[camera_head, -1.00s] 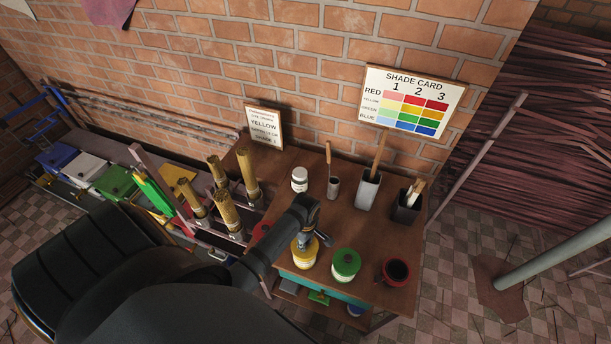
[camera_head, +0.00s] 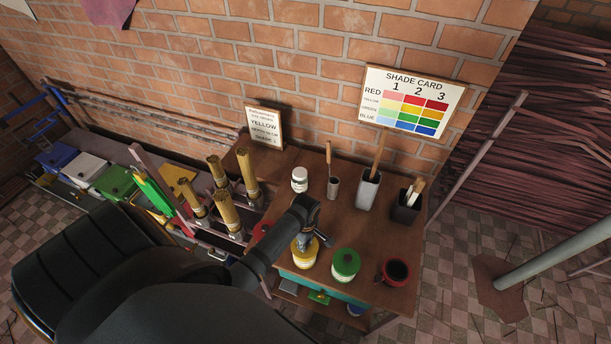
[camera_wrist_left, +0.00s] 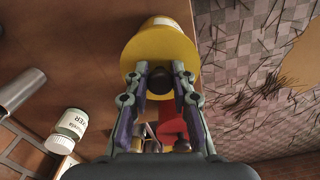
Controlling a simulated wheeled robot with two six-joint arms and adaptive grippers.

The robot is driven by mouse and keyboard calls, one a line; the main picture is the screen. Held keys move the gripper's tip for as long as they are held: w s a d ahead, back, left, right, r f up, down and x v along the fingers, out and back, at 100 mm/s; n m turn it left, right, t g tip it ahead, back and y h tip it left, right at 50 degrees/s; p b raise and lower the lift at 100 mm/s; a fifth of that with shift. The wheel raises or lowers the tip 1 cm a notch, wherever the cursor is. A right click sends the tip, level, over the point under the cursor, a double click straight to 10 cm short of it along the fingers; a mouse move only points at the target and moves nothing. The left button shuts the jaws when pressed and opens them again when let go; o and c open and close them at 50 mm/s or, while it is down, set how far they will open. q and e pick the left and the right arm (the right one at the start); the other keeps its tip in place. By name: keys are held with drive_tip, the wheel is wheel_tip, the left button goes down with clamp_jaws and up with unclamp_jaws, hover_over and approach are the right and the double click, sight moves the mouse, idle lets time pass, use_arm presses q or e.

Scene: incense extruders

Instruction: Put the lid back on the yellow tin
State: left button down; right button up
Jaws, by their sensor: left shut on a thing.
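The yellow tin (camera_head: 303,260) stands upright near the front edge of the wooden table, with a pale label on its side. My left gripper (camera_head: 312,243) is directly over it, pointing down. In the left wrist view my left gripper (camera_wrist_left: 159,80) is shut on the dark knob of the yellow lid (camera_wrist_left: 150,48). The lid covers the tin's top from this view, and part of the tin's pale label (camera_wrist_left: 168,21) shows past its rim. I cannot tell whether the lid rests on the tin or is slightly above it. My right gripper is not in view.
A green-lidded tin (camera_head: 345,264) stands close right of the yellow tin, then an open red tin (camera_head: 395,271).

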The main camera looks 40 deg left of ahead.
use_arm(q)
drive_tip(key=c, duration=1.1)
unclamp_jaws()
drive_tip(key=shift+o, duration=0.2)
drive_tip(key=o, duration=0.5)
drive_tip(key=shift+r, duration=3.5)
